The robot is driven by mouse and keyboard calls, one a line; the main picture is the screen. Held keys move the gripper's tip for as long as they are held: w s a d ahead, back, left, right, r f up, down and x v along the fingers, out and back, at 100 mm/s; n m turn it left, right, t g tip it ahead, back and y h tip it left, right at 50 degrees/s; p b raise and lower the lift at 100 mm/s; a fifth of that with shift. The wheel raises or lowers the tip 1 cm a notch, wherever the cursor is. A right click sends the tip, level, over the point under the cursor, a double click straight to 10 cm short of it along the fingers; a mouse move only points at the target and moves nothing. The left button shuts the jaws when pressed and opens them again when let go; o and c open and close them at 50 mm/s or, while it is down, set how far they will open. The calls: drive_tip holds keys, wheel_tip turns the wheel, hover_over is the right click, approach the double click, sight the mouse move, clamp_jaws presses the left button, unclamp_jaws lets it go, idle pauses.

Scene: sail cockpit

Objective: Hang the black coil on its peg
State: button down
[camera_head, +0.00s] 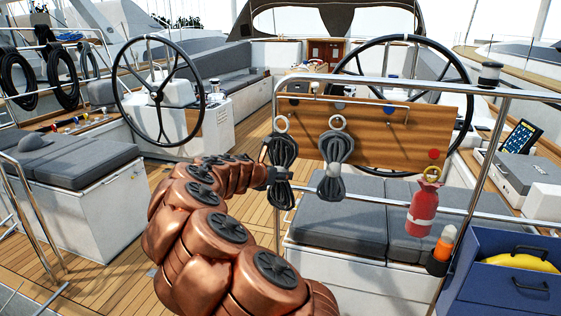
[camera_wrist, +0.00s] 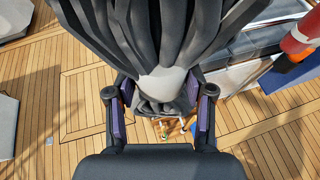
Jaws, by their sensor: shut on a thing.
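My gripper (camera_head: 278,175) is shut on a black coil (camera_head: 284,152), at the coil's bound middle, in front of the left end of the wooden board (camera_head: 385,145). The coil hangs upright with a pale ring (camera_head: 283,124) at its top. I cannot tell whether that ring is around a peg. In the wrist view the black coil (camera_wrist: 150,35) fills the upper middle, and its grey binding sits between the purple pads of my gripper (camera_wrist: 160,118). A second dark coil (camera_head: 335,155) with a ring hangs on the board to the right, apart from my gripper. The pegs behind the coils are hidden.
A steel rail (camera_head: 400,90) runs above the board. Grey cushions (camera_head: 340,225) lie below it. A red fender-like bottle (camera_head: 424,205), an orange cylinder (camera_head: 444,243) and a blue box (camera_head: 500,275) stand at the right. A steering wheel (camera_head: 158,95) is at the left.

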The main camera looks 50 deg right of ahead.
drive_tip(key=shift+d+r, duration=0.3)
drive_tip(key=shift+w+d+f, duration=0.2)
drive_tip(key=shift+w+d, duration=0.15)
drive_tip(key=shift+d, duration=0.4)
drive_tip(key=w+d+f+b, duration=0.1)
drive_tip(key=w+d+b, duration=0.1)
drive_tip(key=d, duration=0.5)
drive_tip(key=shift+w, duration=0.85)
drive_tip(key=shift+f, duration=0.2)
idle(0.4)
drive_tip(key=shift+c, duration=1.7)
unclamp_jaws()
